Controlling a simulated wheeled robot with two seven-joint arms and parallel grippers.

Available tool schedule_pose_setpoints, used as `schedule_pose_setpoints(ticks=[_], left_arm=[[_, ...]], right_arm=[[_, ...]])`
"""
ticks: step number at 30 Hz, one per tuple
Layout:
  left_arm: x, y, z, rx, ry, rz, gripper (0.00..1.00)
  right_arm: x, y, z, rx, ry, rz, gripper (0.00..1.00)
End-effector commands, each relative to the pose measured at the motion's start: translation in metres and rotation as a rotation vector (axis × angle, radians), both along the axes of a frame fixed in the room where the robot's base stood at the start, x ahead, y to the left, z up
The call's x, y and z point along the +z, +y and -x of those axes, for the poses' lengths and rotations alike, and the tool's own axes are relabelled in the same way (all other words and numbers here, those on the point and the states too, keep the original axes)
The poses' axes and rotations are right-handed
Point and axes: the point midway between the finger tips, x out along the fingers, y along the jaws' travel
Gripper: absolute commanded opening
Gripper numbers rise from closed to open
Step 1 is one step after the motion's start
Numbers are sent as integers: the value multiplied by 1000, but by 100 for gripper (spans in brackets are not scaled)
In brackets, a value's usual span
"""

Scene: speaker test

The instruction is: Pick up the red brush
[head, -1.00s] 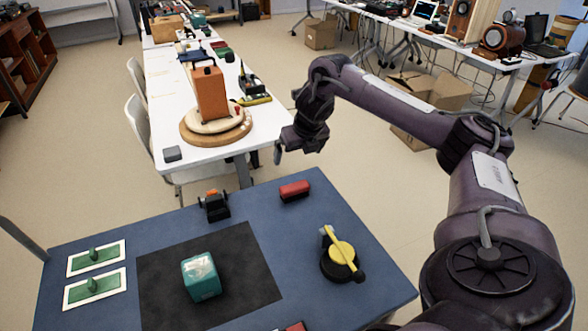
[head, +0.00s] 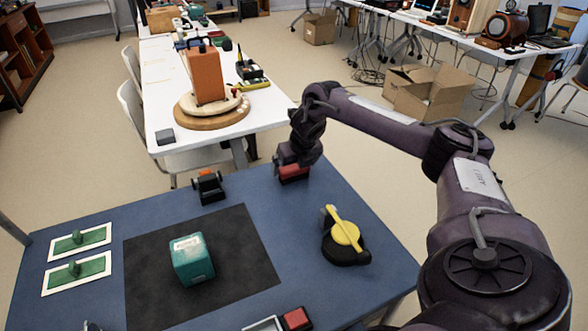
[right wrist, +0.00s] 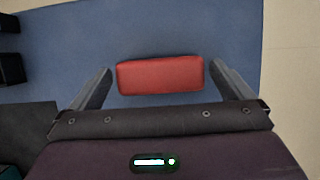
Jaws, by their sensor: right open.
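A red brush (head: 294,174), a small block with a red top, lies near the far edge of the blue table. In the head view my right gripper (head: 293,162) is right over it and hides part of it. In the right wrist view the red brush (right wrist: 160,75) lies crosswise between the two fingers of my right gripper (right wrist: 160,73). The jaws are open, with a gap at each end of the brush. My left gripper cannot be made out.
On the blue table (head: 100,222) are a black-and-orange item (head: 208,187), a teal block (head: 192,259) on a dark mat (head: 240,240), a black-and-yellow device (head: 345,240) and two green-and-white pieces (head: 77,272). Another red block (head: 296,318) shows at the bottom edge. A white table (head: 250,122) stands behind.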

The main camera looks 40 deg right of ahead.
Motion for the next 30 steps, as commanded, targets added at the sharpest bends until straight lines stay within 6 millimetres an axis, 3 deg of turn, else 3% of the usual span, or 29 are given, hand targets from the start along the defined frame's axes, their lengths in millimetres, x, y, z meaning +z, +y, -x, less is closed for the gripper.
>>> schedule_pose_setpoints(ticks=[3,10,19,30], left_arm=[[0,0,-1,0,-2,0,36],[0,0,-2,0,-2,0,36],[0,0,-2,1,-2,1,36],[1,-1,-2,1,-2,1,36]], right_arm=[[-10,-1,-3,-1,1,-1,100],[-11,-1,-4,0,0,0,100],[-11,-1,-4,0,-1,0,63],[-4,-1,-5,-1,-3,0,63]])
